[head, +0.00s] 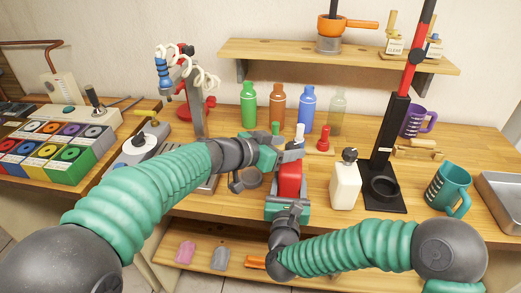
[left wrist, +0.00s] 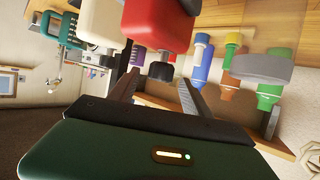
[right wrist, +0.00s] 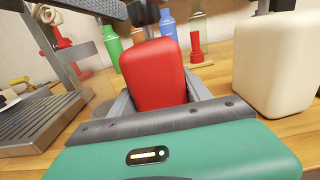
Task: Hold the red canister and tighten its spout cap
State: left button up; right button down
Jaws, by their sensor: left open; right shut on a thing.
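The red canister (head: 289,182) stands upright at the front of the wooden bench. My right gripper (head: 289,205) is shut around its lower body; the right wrist view shows the canister (right wrist: 154,75) between the fingers. Its dark spout cap (left wrist: 160,70) is on top and shows in the left wrist view, just past the fingertips. My left gripper (head: 287,154) is open at the canister's top, with its fingers either side of the cap's line. Whether a finger touches the cap I cannot tell. In the head view my left gripper largely hides the cap.
A white bottle with a black top (head: 346,180) stands close right of the canister. A black stand (head: 385,160) and teal mug (head: 447,188) are farther right. Green (head: 249,104), orange (head: 277,106) and blue (head: 307,110) bottles stand behind. A small red piece (head: 323,140) is nearer.

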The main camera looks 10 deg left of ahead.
pick_arm(q)
jog(key=v, duration=0.9)
jog(key=shift+a, duration=0.2)
jog(key=x, duration=1.2)
jog(key=shift+d, duration=0.15)
jog(key=shift+c, duration=0.5)
